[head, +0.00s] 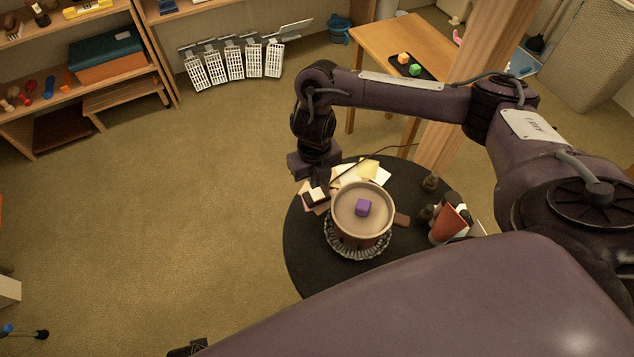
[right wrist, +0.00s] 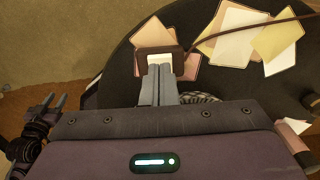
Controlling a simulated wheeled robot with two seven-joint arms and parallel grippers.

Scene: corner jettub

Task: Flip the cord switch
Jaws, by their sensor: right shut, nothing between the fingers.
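The cord switch (right wrist: 145,60), a dark brown casing with a pale rocker, lies on the round black table (head: 298,245) among paper cards. In the head view the switch (head: 312,197) shows just below my right gripper (head: 319,184). The right gripper (right wrist: 161,72) is shut and empty, pointing down. Its fingertips overlap the near edge of the rocker in the right wrist view; whether they touch cannot be told. The brown cord (right wrist: 245,30) runs off to the right. My left gripper (right wrist: 52,102) shows at the left of the right wrist view, fingers apart.
A pot (head: 345,213) with a purple cube (head: 362,207) in it stands close to the switch on a glassy base. Paper cards (right wrist: 240,35) lie beside the switch. A wooden post (head: 470,90) rises behind the table.

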